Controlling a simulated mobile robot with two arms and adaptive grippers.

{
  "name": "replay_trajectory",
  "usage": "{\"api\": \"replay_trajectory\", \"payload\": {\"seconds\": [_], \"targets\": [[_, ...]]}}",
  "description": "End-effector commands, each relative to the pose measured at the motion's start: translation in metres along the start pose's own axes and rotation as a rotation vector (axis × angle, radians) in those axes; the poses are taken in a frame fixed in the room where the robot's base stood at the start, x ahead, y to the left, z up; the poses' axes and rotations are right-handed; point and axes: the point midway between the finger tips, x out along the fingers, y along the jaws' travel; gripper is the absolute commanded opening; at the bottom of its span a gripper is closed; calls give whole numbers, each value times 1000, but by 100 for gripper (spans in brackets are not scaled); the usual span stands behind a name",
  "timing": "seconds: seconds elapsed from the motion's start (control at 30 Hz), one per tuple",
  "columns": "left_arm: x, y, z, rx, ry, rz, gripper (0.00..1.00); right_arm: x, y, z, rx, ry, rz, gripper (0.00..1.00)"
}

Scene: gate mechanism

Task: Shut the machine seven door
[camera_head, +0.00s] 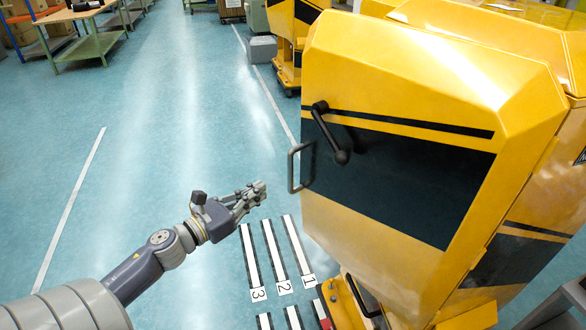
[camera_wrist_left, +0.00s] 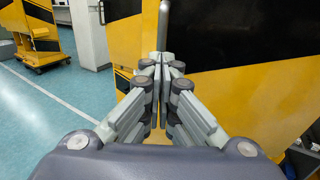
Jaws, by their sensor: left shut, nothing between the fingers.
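The machine door (camera_head: 400,190) is a large yellow panel with a black band, filling the right half of the head view. A grey loop handle (camera_head: 292,168) is on its left edge, and a black lever (camera_head: 329,132) is on its face. I cannot tell how far the door stands from its frame. My left gripper (camera_head: 258,192) is shut and empty, left of the handle and apart from it in the head view. In the left wrist view its fingertips (camera_wrist_left: 163,62) point at the yellow and black panel (camera_wrist_left: 230,45). A grey vertical bar (camera_wrist_left: 162,25), seemingly the handle, shows beyond them. My right gripper is not in view.
Floor strips numbered 1, 2 and 3 (camera_head: 272,255) lie below my left gripper. Another yellow machine (camera_head: 288,40) and a grey box (camera_head: 262,49) stand behind. A workbench (camera_head: 90,30) is at the far left. The blue floor (camera_head: 170,120) on the left is clear.

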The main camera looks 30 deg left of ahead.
Motion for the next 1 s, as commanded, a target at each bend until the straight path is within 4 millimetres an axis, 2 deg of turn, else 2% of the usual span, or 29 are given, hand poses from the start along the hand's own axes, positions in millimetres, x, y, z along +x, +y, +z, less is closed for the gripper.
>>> {"api": "replay_trajectory", "payload": {"seconds": [0.2,0.6,0.8,1.0], "targets": [[36,1,4,0,-2,0,0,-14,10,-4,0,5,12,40],[94,1,4,-3,-2,2,0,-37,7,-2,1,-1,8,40],[113,0,2,-3,0,1,0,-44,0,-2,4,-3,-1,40],[120,0,0,-3,0,0,0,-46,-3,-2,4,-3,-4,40]]}}
